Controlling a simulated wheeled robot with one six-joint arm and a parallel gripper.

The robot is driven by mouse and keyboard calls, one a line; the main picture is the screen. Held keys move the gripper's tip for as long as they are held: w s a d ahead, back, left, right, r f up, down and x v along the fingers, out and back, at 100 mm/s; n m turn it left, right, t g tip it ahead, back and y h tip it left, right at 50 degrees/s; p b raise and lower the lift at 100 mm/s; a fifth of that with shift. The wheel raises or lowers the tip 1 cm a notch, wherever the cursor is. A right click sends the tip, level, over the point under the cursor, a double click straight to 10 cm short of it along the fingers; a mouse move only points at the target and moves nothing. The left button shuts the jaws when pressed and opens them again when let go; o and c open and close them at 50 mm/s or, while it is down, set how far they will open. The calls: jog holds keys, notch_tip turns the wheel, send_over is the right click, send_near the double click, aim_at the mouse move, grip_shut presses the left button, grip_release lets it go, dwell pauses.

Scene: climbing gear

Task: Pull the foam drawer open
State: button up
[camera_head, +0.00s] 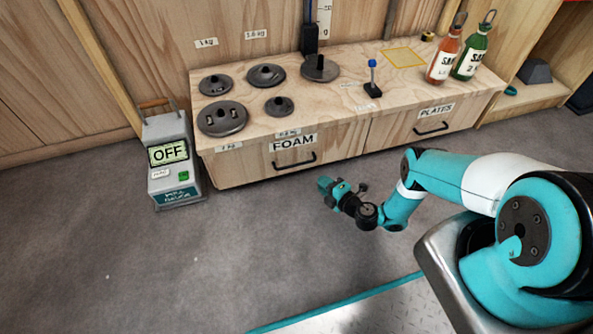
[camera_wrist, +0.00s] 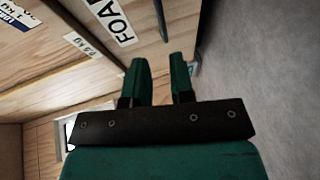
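The foam drawer (camera_head: 250,165) is the left wooden drawer in the low bench, labelled FOAM, with a black bar handle (camera_head: 294,160). Its front looks flush with the plates drawer beside it. In the wrist view the FOAM label (camera_wrist: 117,20) shows at the top, and the handle (camera_wrist: 161,18) stands near the top edge. My gripper (camera_head: 327,186) is in front of the bench, below and right of the handle and apart from it. In the wrist view its two green fingers (camera_wrist: 160,75) are spread with a gap between them and nothing held.
The plates drawer (camera_head: 400,125) is on the right. Several dark weight plates (camera_head: 222,118), a blue-topped post (camera_head: 372,85) and two bottles (camera_head: 445,55) stand on the bench top. A grey device reading OFF (camera_head: 175,180) stands on the floor at left. The floor before the bench is clear.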

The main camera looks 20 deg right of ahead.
aim_at(297, 164)
jog(key=b+x, duration=1.1)
jog(key=x, duration=0.3)
jog(key=shift+b, duration=0.3)
jog(key=shift+c, duration=0.2)
